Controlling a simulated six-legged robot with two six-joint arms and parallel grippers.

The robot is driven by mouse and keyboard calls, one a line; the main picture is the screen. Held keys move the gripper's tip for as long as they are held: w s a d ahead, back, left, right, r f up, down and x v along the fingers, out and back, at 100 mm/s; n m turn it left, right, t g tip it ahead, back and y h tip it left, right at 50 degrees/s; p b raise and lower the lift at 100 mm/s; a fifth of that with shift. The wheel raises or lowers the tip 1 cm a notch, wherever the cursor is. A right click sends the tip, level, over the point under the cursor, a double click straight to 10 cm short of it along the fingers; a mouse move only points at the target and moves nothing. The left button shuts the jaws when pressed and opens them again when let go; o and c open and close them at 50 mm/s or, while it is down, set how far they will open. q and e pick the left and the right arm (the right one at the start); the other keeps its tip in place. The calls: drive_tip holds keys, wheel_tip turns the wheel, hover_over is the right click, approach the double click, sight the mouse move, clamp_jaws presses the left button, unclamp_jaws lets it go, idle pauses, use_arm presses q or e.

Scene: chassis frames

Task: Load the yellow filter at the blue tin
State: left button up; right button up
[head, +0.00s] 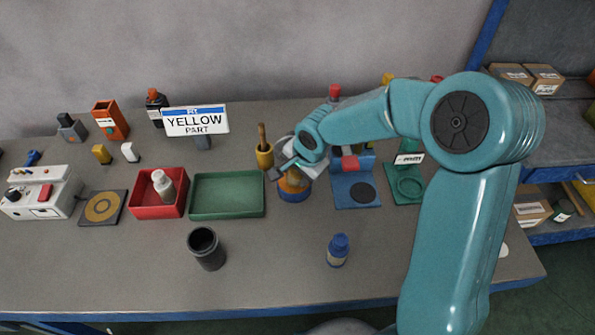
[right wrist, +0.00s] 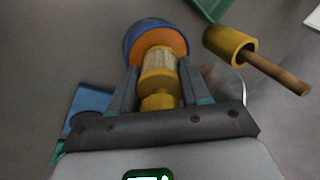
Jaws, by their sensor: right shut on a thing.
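The yellow filter (right wrist: 158,78), with a pale ribbed middle, is between the two fingers of my right gripper (right wrist: 156,82) in the right wrist view. The gripper is shut on it. The filter's far end is at the orange face of the round blue tin (right wrist: 138,31); I cannot tell whether it sits inside or only in front. In the head view my right gripper (head: 286,170) is right over the blue tin (head: 293,196), whose orange upper part shows. The filter is mostly hidden there by the gripper. My left gripper is not in view.
A yellow cup with a wooden handle (head: 264,152) stands close left of the tin. A green tray (head: 228,214) and a red tray (head: 158,210) lie further left. A blue stand (head: 345,190) is close right. A blue bottle (head: 338,250) stands in front; the front table is mostly clear.

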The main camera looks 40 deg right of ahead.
idle(0.5)
drive_tip(key=shift+r+p, duration=1.85)
drive_tip(key=shift+r, duration=1.65)
drive_tip(key=s+a+f+n+g+y, duration=0.1)
drive_tip(key=a+f+n+g+y, duration=0.2)
drive_tip(key=a+n, duration=0.8)
drive_tip(key=n, duration=0.4)
drive_tip(key=shift+s+f+y, duration=0.15)
drive_tip(key=shift+s+y, duration=0.1)
drive_tip(key=shift+y, duration=0.15)
